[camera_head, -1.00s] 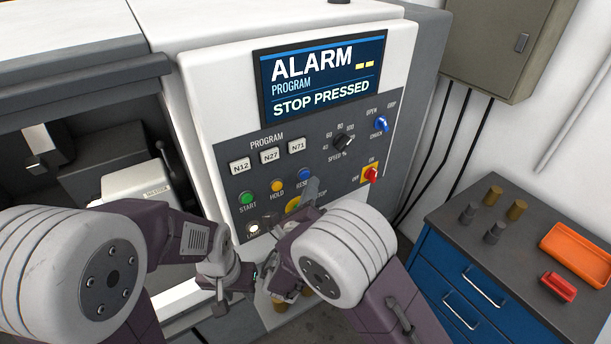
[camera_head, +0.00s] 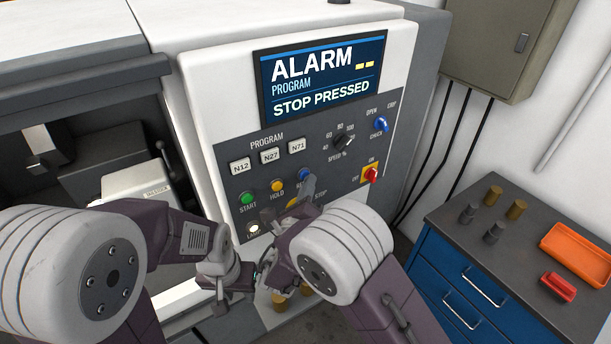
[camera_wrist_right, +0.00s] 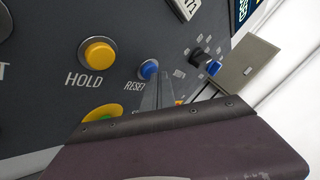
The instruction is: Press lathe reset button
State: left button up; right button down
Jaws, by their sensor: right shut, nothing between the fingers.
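The blue reset button (camera_head: 305,173) is on the lathe's control panel, right of the yellow HOLD button. In the right wrist view the blue button (camera_wrist_right: 149,69) shows above its RESET label. My right gripper (camera_head: 309,182) is shut and empty, with its tips just below the button and covering part of its label. In the right wrist view the gripper fingers (camera_wrist_right: 157,88) reach up close to the button's lower right; I cannot tell whether they touch it. My left gripper (camera_head: 220,300) hangs low in front of the machine, and its jaw opening is unclear.
The screen (camera_head: 322,78) reads ALARM, STOP PRESSED. The green START button (camera_head: 247,198) and yellow HOLD button (camera_head: 277,187) sit left of reset. The stop button (camera_head: 293,203) is partly hidden by my right arm. A blue cabinet (camera_head: 470,285) stands at right.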

jog(key=shift+w+a, duration=0.1)
jog(key=shift+w, duration=0.1)
jog(key=shift+s, duration=0.1)
dwell(0.4)
jog(key=shift+s+d, duration=0.45)
jog(key=shift+s, duration=0.15)
jog(key=s+d, duration=0.1)
jog(key=s, duration=0.1)
jog(key=s+d, duration=0.2)
dwell(0.4)
dwell(1.0)
